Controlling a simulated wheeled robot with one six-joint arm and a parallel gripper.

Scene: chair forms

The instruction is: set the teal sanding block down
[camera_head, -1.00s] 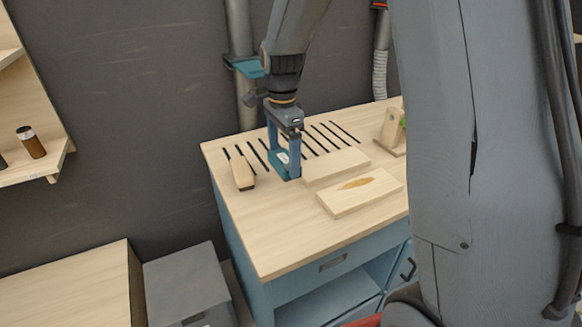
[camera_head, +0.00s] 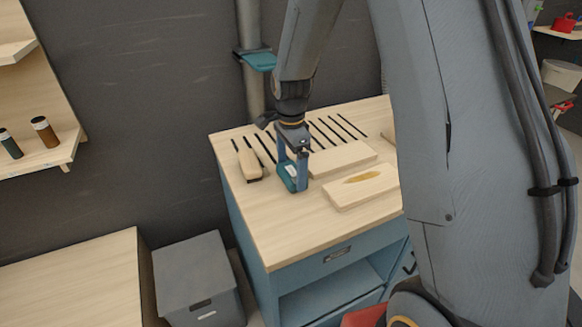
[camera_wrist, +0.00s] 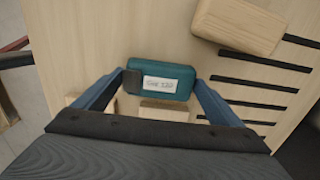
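The teal sanding block (camera_head: 291,179) sits between the fingers of my gripper (camera_head: 292,172), at or just above the wooden bench top (camera_head: 270,230). In the wrist view the teal block (camera_wrist: 160,72) shows a white grit label, and the fingertips of my gripper (camera_wrist: 161,88) meet its two ends. My gripper looks shut on it. I cannot tell whether the block's underside touches the bench.
A wooden-backed brush (camera_head: 250,162) lies just left of the block. Two pale boards (camera_head: 342,158) (camera_head: 362,187) lie to its right. Dark slots (camera_head: 330,133) run along the back. The front left of the bench top is clear.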

